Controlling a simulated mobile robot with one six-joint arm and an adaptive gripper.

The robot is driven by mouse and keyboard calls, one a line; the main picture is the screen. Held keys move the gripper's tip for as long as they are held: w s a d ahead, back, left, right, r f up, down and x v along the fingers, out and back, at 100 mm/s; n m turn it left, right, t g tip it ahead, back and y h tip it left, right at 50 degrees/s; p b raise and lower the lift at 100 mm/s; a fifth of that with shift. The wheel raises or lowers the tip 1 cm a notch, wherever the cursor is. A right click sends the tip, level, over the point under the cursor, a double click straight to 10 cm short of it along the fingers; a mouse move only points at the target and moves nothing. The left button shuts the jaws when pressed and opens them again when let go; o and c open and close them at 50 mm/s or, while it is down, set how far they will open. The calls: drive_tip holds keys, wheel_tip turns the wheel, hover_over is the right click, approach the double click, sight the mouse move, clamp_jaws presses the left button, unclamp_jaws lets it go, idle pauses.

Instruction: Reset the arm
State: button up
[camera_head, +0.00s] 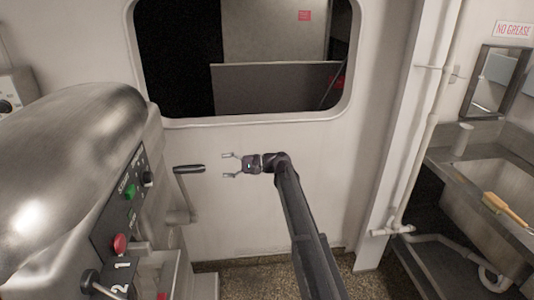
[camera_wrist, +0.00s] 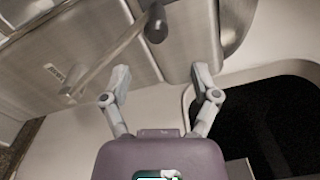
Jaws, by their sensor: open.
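My gripper (camera_head: 228,165) is open and empty at the end of my extended arm, in the middle of the head view. Its two fingers point left, toward the lever handle (camera_head: 189,169) of the large mixer, with a gap between them. In the wrist view my gripper's fingers (camera_wrist: 163,82) are spread wide with nothing between them. The dark end of a handle (camera_wrist: 156,24) shows beyond the fingertips there.
The metal mixer (camera_head: 75,165) with green and red buttons stands at the left. A wall opening (camera_head: 243,122) lies behind my arm. Pipes (camera_head: 424,140) and a sink counter (camera_head: 475,200) with a brush (camera_head: 506,208) are at the right. Space between arm and pipes looks clear.

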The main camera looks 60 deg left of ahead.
idle(0.3)
drive_tip(key=w+d+f+m+t, duration=0.1)
drive_tip(key=w+d+f+t, duration=0.3)
drive_tip(key=w+d, duration=0.8)
drive_tip(key=w+d+f+m+t, duration=0.25)
drive_tip(key=w+d+f, duration=0.35)
drive_tip(key=d, duration=1.1)
drive_tip(key=w+d+f+m+t, duration=0.1)
drive_tip(key=w+d+f+t, duration=0.3)
drive_tip(key=w+d, duration=0.85)
drive_tip(key=d+f+m+t+h, duration=0.25)
drive_tip(key=d+t+h, duration=0.2)
drive_tip(key=d, duration=2.45)
drive_tip(key=s+d+f+m+h, duration=0.1)
drive_tip(key=s+d, duration=0.2)
drive_tip(key=d, duration=0.8)
drive_tip(key=s+d+f+m+t+h, duration=0.1)
drive_tip(key=s+d+h, duration=0.1)
drive_tip(key=d, duration=1)
drive_tip(key=shift+s+d+f, duration=0.2)
drive_tip(key=shift+s+d, duration=0.1)
drive_tip(key=shift+s, duration=0.2)
drive_tip(key=shift+h, duration=0.25)
